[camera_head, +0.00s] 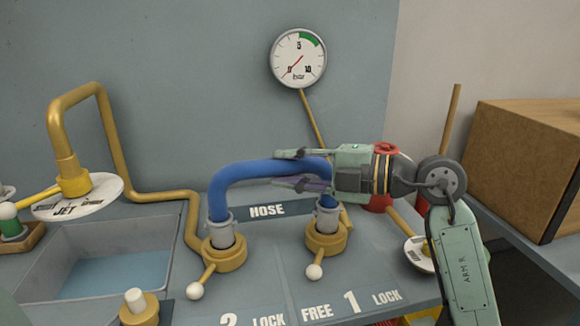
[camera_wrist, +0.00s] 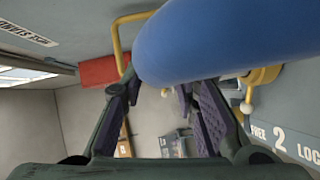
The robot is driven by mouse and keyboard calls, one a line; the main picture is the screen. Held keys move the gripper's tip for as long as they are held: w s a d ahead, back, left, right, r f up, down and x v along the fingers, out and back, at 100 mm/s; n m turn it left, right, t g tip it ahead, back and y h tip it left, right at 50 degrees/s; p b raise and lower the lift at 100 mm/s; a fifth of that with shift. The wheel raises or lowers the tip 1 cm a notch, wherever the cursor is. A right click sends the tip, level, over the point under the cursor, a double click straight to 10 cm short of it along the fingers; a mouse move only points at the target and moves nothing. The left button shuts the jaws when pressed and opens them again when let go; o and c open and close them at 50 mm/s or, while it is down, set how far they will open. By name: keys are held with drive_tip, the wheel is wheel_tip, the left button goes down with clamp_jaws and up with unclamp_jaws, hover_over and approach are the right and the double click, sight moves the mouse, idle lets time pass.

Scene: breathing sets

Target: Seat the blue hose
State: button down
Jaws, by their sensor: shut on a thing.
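The blue hose (camera_head: 245,173) is an arch with a grey fitting at each end. Its left fitting (camera_head: 221,231) stands in the brass socket 2 (camera_head: 225,254). Its right fitting (camera_head: 328,217) stands at the brass socket 1 (camera_head: 326,241); how deep either fitting sits I cannot tell. My gripper (camera_head: 288,169) comes from the right and is shut on the hose near its right bend. The hose also fills the top of the wrist view (camera_wrist: 220,40). The lever knob of socket 2 (camera_head: 194,291) and that of socket 1 (camera_head: 314,271) point down-left; knob 1 is toward FREE.
A gauge (camera_head: 298,58) on the wall has its needle near 0. A yellow pipe (camera_head: 115,130) and a JET disc (camera_head: 78,197) stand left, over a grey basin (camera_head: 110,255). A wooden box (camera_head: 525,160) is at right. A yellow fitting (camera_head: 138,308) is in front.

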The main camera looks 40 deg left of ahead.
drive_tip(key=shift+f+b, duration=0.6)
drive_tip(key=shift+f, duration=0.25)
drive_tip(key=c, duration=1.2)
unclamp_jaws()
drive_tip(key=v, duration=1.2)
drive_tip(key=shift+r, duration=0.1)
drive_tip(key=shift+d, duration=0.1)
